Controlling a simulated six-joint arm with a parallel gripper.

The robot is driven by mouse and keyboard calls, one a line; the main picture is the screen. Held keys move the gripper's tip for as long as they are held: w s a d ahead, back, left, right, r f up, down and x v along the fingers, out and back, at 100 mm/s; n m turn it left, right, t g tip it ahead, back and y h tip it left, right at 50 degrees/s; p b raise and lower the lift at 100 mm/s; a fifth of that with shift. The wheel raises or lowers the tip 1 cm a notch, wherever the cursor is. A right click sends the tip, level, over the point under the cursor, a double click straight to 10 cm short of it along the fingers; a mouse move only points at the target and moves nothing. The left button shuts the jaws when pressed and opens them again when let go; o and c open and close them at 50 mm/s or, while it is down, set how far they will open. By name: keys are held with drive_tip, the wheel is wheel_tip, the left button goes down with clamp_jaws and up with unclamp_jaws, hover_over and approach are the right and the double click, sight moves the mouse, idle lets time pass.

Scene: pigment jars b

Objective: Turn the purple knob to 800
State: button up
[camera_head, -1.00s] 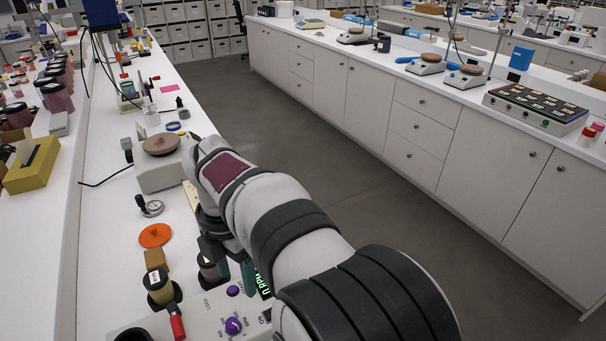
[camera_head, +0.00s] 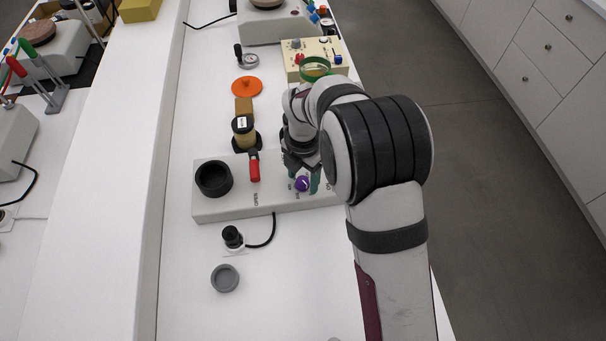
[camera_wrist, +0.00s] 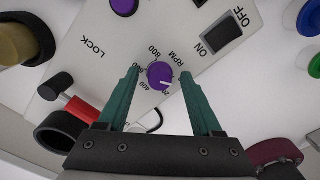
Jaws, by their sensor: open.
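The purple knob (camera_wrist: 160,75) sits on a light grey panel with RPM, 800, 400 and partly hidden figures printed around it. Its white mark points toward the lower side in the wrist view, near a figure that seems to start with 20. The purple knob also shows in the head view (camera_head: 302,184). My gripper (camera_wrist: 160,72) is open, pointing down at the panel, with one green finger on each side of the knob. Small gaps show between fingers and knob. The white device (camera_head: 235,207) carries the knob.
A second purple knob or button (camera_wrist: 124,6) is near the LOCK print. A black ON/OFF switch (camera_wrist: 227,34) is close by. A red-handled lever (camera_head: 254,168) and black cup (camera_head: 213,178) are on the device. A tan jar (camera_head: 244,137) stands behind it.

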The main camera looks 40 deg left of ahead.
clamp_jaws()
idle(0.3)
